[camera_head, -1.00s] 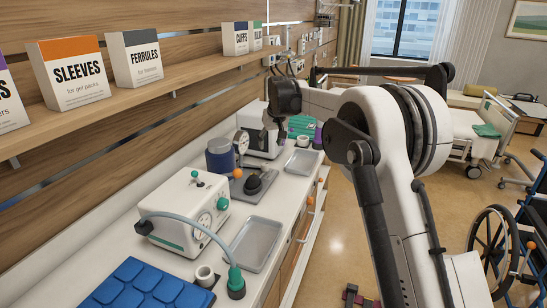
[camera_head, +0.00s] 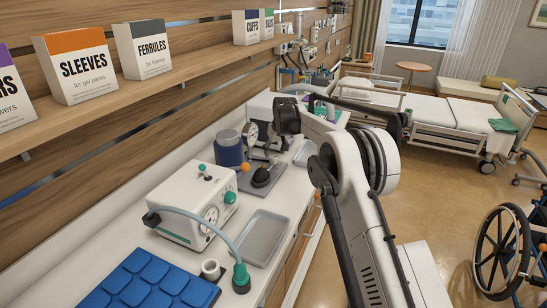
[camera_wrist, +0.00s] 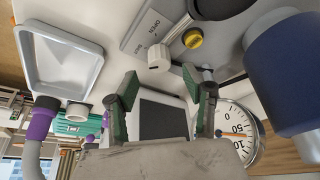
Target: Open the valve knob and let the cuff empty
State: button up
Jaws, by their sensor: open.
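The white valve knob (camera_wrist: 158,57) sits on a grey panel (camera_wrist: 140,38) marked OPEN and SHUT, in the wrist view. I cannot tell which way it is set. My gripper (camera_wrist: 161,82) is open; its green-padded fingertips point toward the knob, which shows between and just beyond them, apparently untouched. The dark blue cuff (camera_wrist: 290,72) is at the right, wrapped around a cylinder; it stands on the counter in the head view (camera_head: 229,150). A pressure gauge (camera_wrist: 235,130) is near the right finger and beside the cuff (camera_head: 251,133). The knob is hard to make out in the head view.
A yellow cap (camera_wrist: 192,38) is close to the knob. A white pump box (camera_head: 190,207) with a hose, a grey tray (camera_head: 263,238) and a blue pad (camera_head: 148,285) occupy the near counter. A shelf with boxes (camera_head: 75,65) overhangs the left side.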

aim_at(273, 157)
jog(key=shift+x, duration=2.4)
jog(key=c, duration=1.1)
